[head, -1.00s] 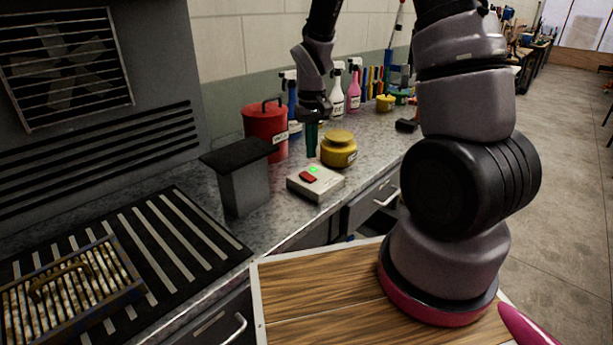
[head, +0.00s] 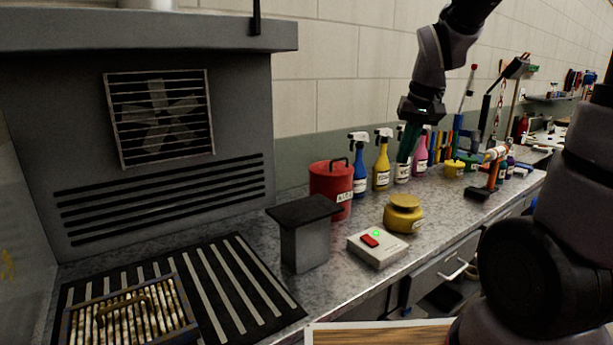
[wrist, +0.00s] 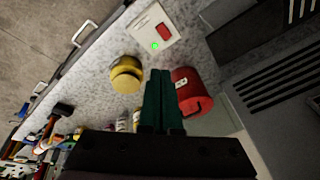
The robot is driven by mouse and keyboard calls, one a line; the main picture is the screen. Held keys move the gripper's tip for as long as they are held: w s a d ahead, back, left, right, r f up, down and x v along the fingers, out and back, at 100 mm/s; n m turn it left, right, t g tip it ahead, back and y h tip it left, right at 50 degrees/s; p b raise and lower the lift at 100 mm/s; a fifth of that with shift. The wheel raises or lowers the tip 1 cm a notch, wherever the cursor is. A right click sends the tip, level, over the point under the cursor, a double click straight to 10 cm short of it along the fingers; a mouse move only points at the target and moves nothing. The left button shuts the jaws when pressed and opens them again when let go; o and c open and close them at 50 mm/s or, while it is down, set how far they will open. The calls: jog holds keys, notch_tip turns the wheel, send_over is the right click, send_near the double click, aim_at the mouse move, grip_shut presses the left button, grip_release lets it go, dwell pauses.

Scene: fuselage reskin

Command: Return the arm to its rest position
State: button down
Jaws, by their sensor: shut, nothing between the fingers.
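My gripper (head: 408,143) hangs from my raised arm above the back of the counter, in front of the spray bottles. Its dark green fingers are together with nothing between them. In the wrist view the shut fingers (wrist: 161,100) point toward the counter, between a yellow pot and a red can as seen there. The fingers appear clear of the counter. Part of my arm fills the right edge of the head view.
A white box (head: 378,249) with a red switch and green light, the yellow pot (head: 403,214), the red can (head: 331,186) and a grey bin (head: 305,247) stand on the counter (head: 340,275). Blue (head: 360,167) and yellow (head: 382,162) spray bottles stand behind. A filter panel (head: 130,318) lies left.

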jog(key=s+d+r+m+t, duration=0.2)
jog(key=s+r+t, duration=0.2)
jog(key=s+r, duration=0.7)
jog(key=shift+s+y, duration=0.4)
jog(key=shift+s, duration=0.05)
jog(key=shift+d, duration=0.1)
